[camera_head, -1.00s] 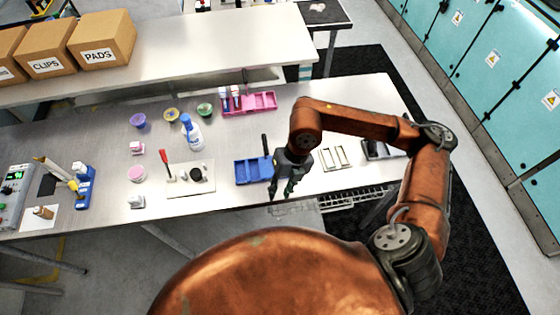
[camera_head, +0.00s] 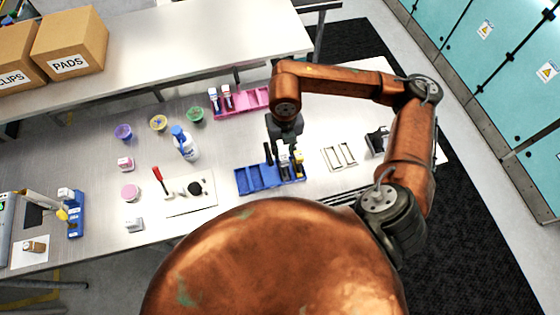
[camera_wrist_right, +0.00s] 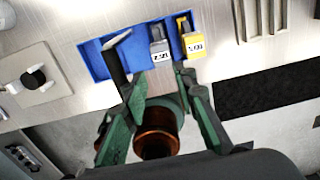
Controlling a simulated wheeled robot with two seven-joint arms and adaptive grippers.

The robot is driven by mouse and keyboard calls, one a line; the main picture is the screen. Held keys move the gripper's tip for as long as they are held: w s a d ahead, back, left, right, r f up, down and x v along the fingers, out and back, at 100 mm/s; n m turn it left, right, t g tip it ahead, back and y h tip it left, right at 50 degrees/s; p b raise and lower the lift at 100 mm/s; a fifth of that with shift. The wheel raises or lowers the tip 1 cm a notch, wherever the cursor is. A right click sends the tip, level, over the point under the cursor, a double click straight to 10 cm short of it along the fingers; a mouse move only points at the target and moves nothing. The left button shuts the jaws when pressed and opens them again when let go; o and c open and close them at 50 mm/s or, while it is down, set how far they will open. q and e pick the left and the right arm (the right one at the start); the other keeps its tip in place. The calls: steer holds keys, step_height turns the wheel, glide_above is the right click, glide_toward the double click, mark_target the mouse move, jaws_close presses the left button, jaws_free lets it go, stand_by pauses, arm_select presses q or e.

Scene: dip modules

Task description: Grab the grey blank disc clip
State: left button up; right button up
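The blue tray (camera_head: 256,180) lies on the bench and also shows in the wrist view (camera_wrist_right: 92,62). A grey clip (camera_wrist_right: 159,48) with a white, numbered-looking label stands in it, beside a yellow clip (camera_wrist_right: 189,44). In the head view the grey clip (camera_head: 284,164) and yellow clip (camera_head: 299,162) are at the tray's right.
A pink rack (camera_head: 256,98) with white bottles is behind the tray. A white board (camera_head: 205,203) with a black disc is left, a spray bottle (camera_head: 185,145) behind it. A pale slotted frame (camera_head: 338,157) is right. Bare bench lies between these.

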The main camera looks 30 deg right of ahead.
mark_target(284, 159)
steer(key=f, duration=0.2)
steer(key=shift+s+d+f+p, duration=0.1)
steer(key=shift+d+f+p, duration=0.1)
steer(key=shift+f+p, duration=0.15)
steer(key=f, duration=0.2)
steer(key=f+p, duration=0.1)
steer(key=f, duration=0.1)
steer(key=shift+w, duration=0.25)
arm_select(q)
steer(key=shift+s+r, duration=0.7)
steer(key=shift+r, duration=0.2)
arm_select(e)
jaws_close()
